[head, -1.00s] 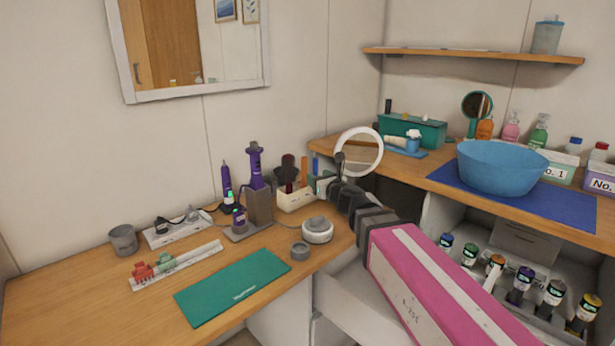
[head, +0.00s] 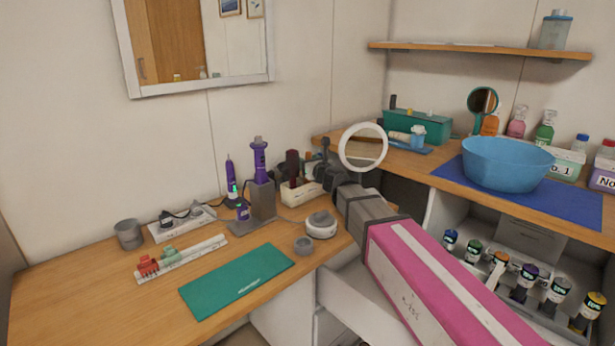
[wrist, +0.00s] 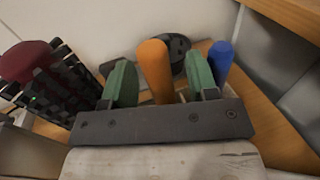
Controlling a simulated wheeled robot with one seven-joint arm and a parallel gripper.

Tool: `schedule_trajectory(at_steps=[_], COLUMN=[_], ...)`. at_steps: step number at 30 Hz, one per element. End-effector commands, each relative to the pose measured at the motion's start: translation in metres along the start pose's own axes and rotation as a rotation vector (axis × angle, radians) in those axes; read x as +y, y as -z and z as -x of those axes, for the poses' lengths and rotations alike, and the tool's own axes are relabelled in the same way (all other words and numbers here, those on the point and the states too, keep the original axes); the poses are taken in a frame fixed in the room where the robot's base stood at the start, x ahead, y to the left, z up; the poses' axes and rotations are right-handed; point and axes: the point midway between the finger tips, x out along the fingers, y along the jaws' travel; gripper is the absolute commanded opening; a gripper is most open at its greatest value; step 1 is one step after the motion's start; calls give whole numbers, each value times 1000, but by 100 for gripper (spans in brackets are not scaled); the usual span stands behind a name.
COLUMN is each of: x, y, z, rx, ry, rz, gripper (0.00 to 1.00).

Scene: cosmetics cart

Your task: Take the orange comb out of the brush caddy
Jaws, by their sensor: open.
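The cream brush caddy (head: 297,194) stands at the back right of the wooden desk, against the wall. The orange comb (wrist: 154,68) stands upright in the wrist view, between the two green finger pads of my gripper (wrist: 160,82). The gripper is open, with a pad on either side of the comb and a visible gap on the right side. In the head view my gripper (head: 323,168) is over the right part of the caddy and hides the comb. The comb's lower end is hidden in the wrist view.
A dark red brush (wrist: 30,62) with black bristles stands left of the fingers, and a blue handle (wrist: 221,60) is close on the right. A purple tool in a stand (head: 260,190) is left of the caddy. A round white ring mirror (head: 362,147) is just right of my gripper.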

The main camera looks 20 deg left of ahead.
Motion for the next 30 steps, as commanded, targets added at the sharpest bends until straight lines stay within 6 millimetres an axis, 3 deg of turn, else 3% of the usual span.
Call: schedule_trajectory(at_steps=[5,8,10,11,23,30], x=[0,0,0,0,0,0], y=[0,0,0,0,-2,-17], z=[0,0,0,0,0,0], rx=[0,0,0,0,-1,-1], ry=[0,0,0,0,0,-1], rz=[0,0,0,0,-1,2], gripper=[53,27,5,0,0,0])
